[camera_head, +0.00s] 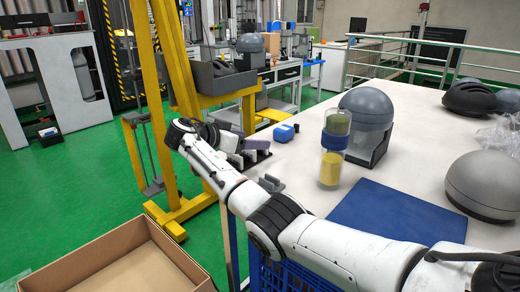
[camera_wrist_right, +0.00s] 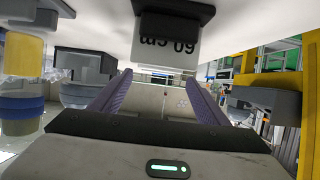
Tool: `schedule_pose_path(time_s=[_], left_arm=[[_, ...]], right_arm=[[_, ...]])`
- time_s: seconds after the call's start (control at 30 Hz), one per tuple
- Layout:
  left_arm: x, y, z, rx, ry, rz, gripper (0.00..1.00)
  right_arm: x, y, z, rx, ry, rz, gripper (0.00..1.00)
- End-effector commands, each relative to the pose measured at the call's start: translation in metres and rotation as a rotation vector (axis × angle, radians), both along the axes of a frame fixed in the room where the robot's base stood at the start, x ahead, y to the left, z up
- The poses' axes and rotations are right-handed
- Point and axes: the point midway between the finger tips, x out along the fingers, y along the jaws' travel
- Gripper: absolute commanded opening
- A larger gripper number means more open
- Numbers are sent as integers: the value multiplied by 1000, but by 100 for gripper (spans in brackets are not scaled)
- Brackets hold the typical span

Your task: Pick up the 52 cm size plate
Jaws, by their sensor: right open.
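My right gripper (camera_wrist_right: 158,78) is open, its two purple fingers apart and no plate clearly between them. The wrist picture is upside down. A dark plate (camera_wrist_right: 175,22) on a light block there carries a white label that seems to read 60 cm. It lies just past the fingertips in the picture. In the head view my right arm reaches over the table's left corner, with the hand near small dark plates or holders (camera_head: 256,157). A small grey piece (camera_head: 271,183) stands at the table edge. I cannot read a 52 cm label anywhere. My left gripper is out of view.
A yellow frame (camera_head: 180,70) stands left. An open cardboard box (camera_head: 120,262) lies below.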

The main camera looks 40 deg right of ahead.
Motion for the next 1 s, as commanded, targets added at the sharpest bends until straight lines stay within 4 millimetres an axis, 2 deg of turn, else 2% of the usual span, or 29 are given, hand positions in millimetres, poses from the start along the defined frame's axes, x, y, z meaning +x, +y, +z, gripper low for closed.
schedule_pose_path(time_s=[0.33,0.63,0.67,0.9,1.0], left_arm=[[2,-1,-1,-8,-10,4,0],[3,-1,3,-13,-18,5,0],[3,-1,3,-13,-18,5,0],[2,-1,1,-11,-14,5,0],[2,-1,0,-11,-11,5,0]], right_arm=[[-1,-42,-21,1,0,-1,69],[0,-47,-22,1,-1,0,69],[0,-47,-22,1,0,0,65],[0,-47,-22,1,0,0,25],[0,-47,-22,1,0,0,25]])
